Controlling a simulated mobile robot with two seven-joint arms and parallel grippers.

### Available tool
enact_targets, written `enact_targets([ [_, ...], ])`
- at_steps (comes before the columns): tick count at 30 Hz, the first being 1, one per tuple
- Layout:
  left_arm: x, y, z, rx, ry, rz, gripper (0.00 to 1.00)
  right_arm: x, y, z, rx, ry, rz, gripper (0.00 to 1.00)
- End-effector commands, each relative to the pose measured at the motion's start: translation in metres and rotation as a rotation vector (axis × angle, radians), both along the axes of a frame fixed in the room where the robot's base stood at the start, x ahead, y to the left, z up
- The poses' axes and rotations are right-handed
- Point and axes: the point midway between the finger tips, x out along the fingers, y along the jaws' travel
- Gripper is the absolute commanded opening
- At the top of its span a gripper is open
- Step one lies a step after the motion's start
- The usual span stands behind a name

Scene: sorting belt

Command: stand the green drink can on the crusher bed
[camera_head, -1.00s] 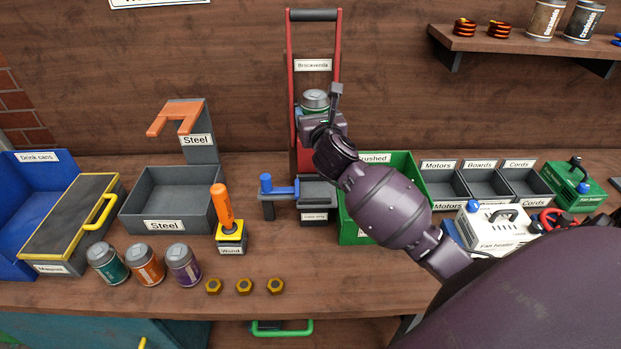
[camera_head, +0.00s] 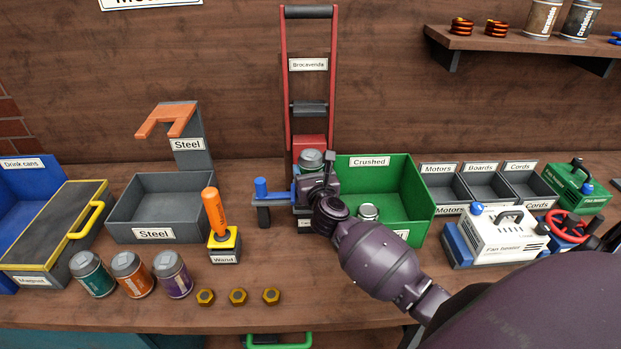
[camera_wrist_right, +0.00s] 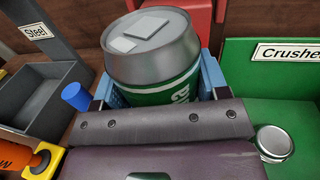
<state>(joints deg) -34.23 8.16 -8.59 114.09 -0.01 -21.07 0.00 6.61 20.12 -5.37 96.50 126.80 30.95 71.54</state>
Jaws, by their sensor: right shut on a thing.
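The green drink can (camera_head: 311,160) is upright between the fingers of my right gripper (camera_head: 313,178), which is shut on it. In the right wrist view the can (camera_wrist_right: 155,55) shows its grey lid and green side, with blue parts on both sides of it. The can is low at the crusher (camera_head: 284,85), in front of its red block (camera_head: 310,146). The crusher bed is mostly hidden behind my gripper, so I cannot tell whether the can's base touches it. My left gripper is not in view.
A blue knob (camera_head: 261,187) stands just left of the bed. The green Crushed bin (camera_head: 410,190) is close on the right, with a silver-topped can (camera_head: 367,211) in or by it. The Steel bin (camera_head: 150,235), orange-handled wand (camera_head: 215,212) and several other cans and nuts lie left and front.

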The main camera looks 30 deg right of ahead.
Motion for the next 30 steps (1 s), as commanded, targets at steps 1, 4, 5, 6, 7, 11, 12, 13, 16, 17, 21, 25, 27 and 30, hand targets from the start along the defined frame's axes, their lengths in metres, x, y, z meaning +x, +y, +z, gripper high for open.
enact_targets([
  [1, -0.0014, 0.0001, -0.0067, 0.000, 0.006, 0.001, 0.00, -0.0001, -0.0001, -0.0097, 0.000, 0.003, 0.000, 0.46],
  [4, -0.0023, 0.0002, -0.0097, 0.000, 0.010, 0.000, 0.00, 0.0000, 0.0000, -0.0143, 0.000, 0.002, 0.001, 0.46],
  [5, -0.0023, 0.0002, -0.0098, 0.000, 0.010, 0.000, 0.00, 0.0001, 0.0000, -0.0144, -0.001, 0.001, 0.001, 0.46],
  [6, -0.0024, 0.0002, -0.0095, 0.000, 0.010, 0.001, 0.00, 0.0001, 0.0000, -0.0140, -0.001, 0.000, 0.001, 0.46],
  [7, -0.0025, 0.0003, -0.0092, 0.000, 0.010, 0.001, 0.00, 0.0001, 0.0000, -0.0136, 0.000, 0.000, 0.001, 0.46],
  [11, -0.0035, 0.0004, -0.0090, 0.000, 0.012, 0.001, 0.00, 0.0001, 0.0001, -0.0127, 0.000, 0.000, 0.001, 0.46],
  [12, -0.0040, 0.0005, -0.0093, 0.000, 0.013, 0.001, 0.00, 0.0001, 0.0001, -0.0129, 0.000, 0.000, 0.001, 0.46],
  [13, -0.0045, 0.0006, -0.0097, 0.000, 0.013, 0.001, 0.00, 0.0001, 0.0001, -0.0135, 0.000, 0.000, 0.001, 0.46],
  [16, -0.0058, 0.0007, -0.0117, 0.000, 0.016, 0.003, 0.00, 0.0001, 0.0002, -0.0166, 0.000, 0.000, 0.000, 0.46],
  [17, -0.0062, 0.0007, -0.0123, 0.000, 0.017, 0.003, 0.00, 0.0001, 0.0002, -0.0173, 0.000, 0.000, 0.000, 0.46],
  [21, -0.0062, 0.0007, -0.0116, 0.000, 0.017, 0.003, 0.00, 0.0001, 0.0001, -0.0162, 0.000, 0.000, 0.000, 0.88],
  [25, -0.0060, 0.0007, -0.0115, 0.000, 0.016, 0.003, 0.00, 0.0001, 0.0001, -0.0161, 0.000, 0.000, 0.001, 0.93],
  [27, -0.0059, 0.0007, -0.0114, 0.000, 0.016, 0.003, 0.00, 0.0001, 0.0001, -0.0161, 0.000, 0.000, 0.001, 0.93],
  [30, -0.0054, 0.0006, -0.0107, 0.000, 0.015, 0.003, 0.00, 0.0002, 0.0000, -0.0155, 0.000, -0.001, 0.001, 0.93],
])
